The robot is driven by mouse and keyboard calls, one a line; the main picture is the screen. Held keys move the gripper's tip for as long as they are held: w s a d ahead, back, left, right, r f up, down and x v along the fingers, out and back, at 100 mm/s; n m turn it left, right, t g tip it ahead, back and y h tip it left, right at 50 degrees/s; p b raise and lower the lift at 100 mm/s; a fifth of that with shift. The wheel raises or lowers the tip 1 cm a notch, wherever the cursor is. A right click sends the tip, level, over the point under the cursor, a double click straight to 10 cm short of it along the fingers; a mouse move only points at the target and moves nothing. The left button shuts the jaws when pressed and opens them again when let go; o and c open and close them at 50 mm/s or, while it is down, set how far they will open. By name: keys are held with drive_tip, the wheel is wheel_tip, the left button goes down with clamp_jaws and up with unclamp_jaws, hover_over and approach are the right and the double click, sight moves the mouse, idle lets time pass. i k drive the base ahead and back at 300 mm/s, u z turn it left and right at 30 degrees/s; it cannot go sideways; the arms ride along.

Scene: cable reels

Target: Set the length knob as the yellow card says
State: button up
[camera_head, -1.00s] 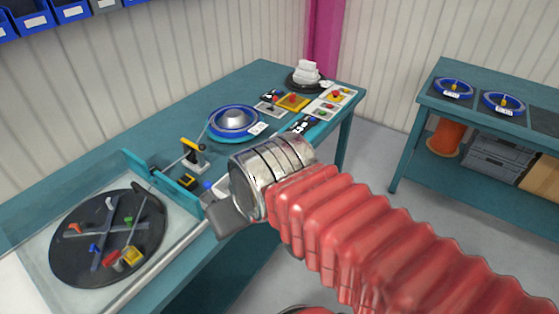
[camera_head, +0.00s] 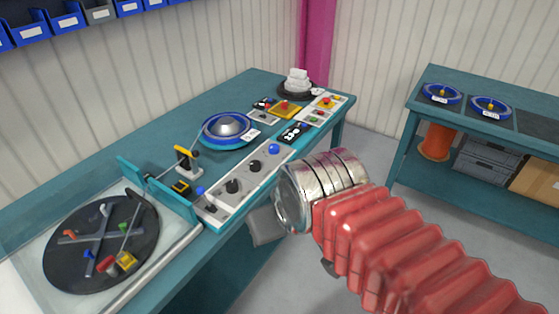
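A light control panel (camera_head: 222,201) runs along the front edge of the teal bench. I cannot make out a card with readable writing; a yellow plate (camera_head: 285,110) with a red button sits farther back. My gripper (camera_head: 264,226) is a grey shape in front of the bench edge, mostly hidden behind my metal wrist. Its fingertips are not clear.
A blue reel (camera_head: 228,129) lies behind the panel. A black turntable (camera_head: 66,262) with coloured parts is at left, and a yellow-topped post (camera_head: 186,158) stands between. A second bench (camera_head: 395,165) at right holds blue reels. Open floor lies between the benches.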

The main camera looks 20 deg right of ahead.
sight(274, 149)
drive_tip(key=z, duration=1.35)
drive_tip(key=k, duration=0.6)
drive_tip(key=u, duration=0.8)
drive_tip(key=i, duration=1)
